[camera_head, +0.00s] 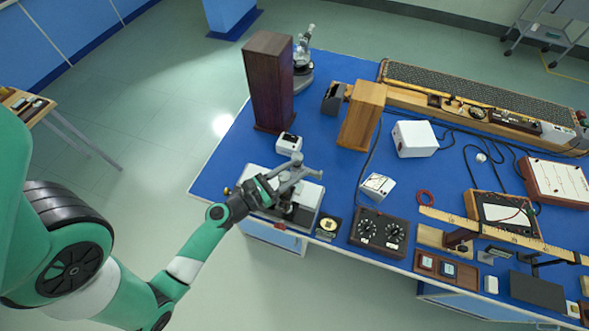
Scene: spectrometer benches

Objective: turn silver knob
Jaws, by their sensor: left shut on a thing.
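A spectrometer (310,192) with a pale base and a grey metal tube stands at the left front edge of the blue bench. My left gripper (266,187) comes in from the left and is at the near left side of this instrument. It is shut on a small part there, the silver knob, which is mostly hidden by the fingers. A small brass knob (227,191) shows at the left end of the instrument. I cannot tell how far the silver knob is turned. My right gripper is not in view.
A tall dark wooden box (269,85) and a lighter wooden block (361,117) stand behind. A small white box (289,143) sits close behind the instrument. A black two-dial box (380,233) is to the right. The blue bench (222,158) is bare at far left.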

